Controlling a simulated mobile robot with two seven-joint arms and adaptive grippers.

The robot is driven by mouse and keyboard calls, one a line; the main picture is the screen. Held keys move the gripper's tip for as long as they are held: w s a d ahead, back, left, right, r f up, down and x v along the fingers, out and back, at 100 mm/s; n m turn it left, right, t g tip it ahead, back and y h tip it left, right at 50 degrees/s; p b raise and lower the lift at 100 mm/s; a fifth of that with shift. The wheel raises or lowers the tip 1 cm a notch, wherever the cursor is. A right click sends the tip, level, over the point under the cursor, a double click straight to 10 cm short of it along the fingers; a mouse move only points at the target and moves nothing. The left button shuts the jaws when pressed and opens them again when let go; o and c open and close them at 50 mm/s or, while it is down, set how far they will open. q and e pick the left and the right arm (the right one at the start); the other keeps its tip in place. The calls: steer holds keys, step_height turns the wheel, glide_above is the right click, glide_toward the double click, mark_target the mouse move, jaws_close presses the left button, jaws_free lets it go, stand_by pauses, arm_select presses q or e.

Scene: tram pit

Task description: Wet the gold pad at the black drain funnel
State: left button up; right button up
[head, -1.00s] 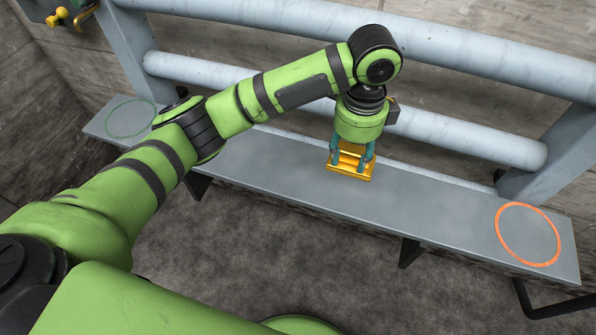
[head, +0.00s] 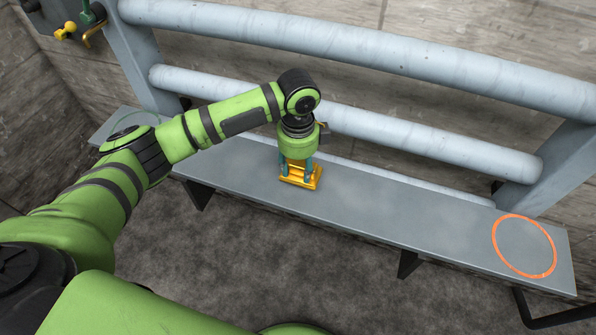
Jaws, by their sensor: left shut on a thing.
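The gold pad (head: 301,179) is at the middle-left of the grey shelf, under my left gripper. My left gripper (head: 297,172) points down, with its teal fingers shut on the pad. I cannot tell whether the pad touches the shelf or hangs just above it. My right gripper is not in view. I see no black drain funnel in the head view.
The long grey shelf (head: 400,215) has an orange ring (head: 524,246) at its right end and a green ring (head: 128,122) at its left end, partly behind my arm. Thick pale pipes (head: 370,130) run behind it. Brass fittings (head: 72,30) are at the upper left. The shelf's right half is clear.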

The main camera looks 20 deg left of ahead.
mark_target(298, 174)
arm_select(q)
step_height(298, 174, down, 2)
steer(key=shift+p, duration=0.75)
steer(key=shift+f, duration=0.55)
steer(key=shift+f, duration=0.1)
steer(key=o, duration=1)
steer(key=shift+f, duration=0.1)
